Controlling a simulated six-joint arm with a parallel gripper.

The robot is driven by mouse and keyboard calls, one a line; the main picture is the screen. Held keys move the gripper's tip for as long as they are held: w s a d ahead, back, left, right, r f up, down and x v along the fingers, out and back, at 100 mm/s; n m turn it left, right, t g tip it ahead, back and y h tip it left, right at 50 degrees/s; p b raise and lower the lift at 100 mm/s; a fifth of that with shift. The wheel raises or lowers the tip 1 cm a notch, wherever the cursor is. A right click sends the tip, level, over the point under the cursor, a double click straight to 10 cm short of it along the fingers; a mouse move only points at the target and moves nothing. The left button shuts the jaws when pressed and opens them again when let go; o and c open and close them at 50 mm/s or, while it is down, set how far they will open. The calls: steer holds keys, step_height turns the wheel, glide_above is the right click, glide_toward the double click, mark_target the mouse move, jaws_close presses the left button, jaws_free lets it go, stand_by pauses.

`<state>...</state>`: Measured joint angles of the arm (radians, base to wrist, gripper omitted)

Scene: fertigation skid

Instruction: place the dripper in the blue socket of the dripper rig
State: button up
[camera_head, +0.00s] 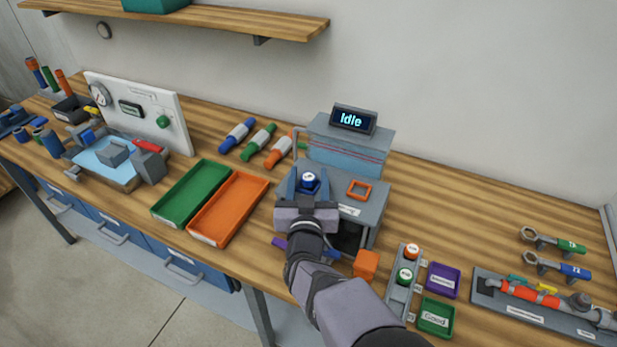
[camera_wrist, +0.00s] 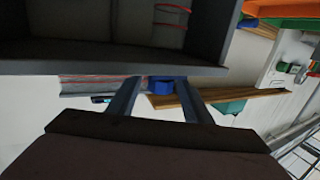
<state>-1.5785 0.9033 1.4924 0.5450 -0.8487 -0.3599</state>
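The dripper (camera_head: 308,180) has a white cap and a blue body. It stands upright on the top left of the grey dripper rig (camera_head: 345,210), where the blue socket seems to be; the socket itself is hard to make out beneath it. My gripper (camera_head: 308,184) is over the rig, with one finger on each side of the dripper. Small gaps show between the fingers and the dripper, so the gripper looks open. In the wrist view a blue part (camera_wrist: 162,86) shows between the fingertips (camera_wrist: 157,90). An empty orange square socket (camera_head: 359,190) is to the right.
A display (camera_head: 354,119) reading "Idle" stands behind the rig. My forearm hides part of the rig's front.

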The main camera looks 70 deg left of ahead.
steer(key=shift+r, duration=0.15)
steer(key=shift+s+d, duration=0.25)
steer(key=shift+d, duration=0.3)
steer(key=b+v, duration=0.4)
steer(key=v, duration=0.6)
steer(key=shift+s+d, duration=0.15)
steer(key=shift+d, duration=0.2)
